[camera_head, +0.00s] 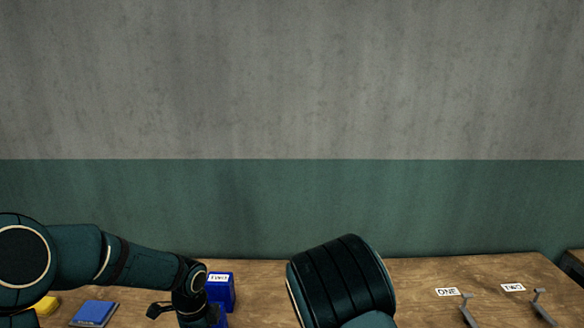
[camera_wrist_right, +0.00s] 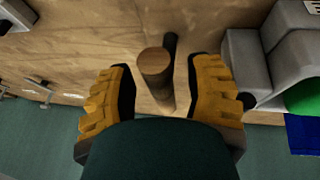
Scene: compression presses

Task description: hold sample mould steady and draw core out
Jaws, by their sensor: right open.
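In the right wrist view, my right gripper (camera_wrist_right: 160,78) is open, with its yellow fingers apart on either side of a brown-topped cylinder (camera_wrist_right: 156,72). I see a gap on both sides of the cylinder, which stands over the wooden table. I cannot tell whether it is the core. A grey blocky thing (camera_wrist_right: 246,72) is to the right of it; I cannot tell whether it is the mould. In the head view, my left gripper (camera_head: 162,310) is low beside a blue box labelled TWO (camera_head: 221,287), partly cut off by the frame. My right gripper is hidden there.
The wooden table (camera_head: 420,275) runs along a grey and green wall (camera_head: 300,200). A blue block (camera_head: 95,312) and a yellow one (camera_head: 46,304) lie at left. Labels ONE (camera_head: 447,292) and TWO (camera_head: 513,287) stand by grey levers (camera_head: 468,310) at right. A green round thing (camera_wrist_right: 304,95) shows in the wrist view.

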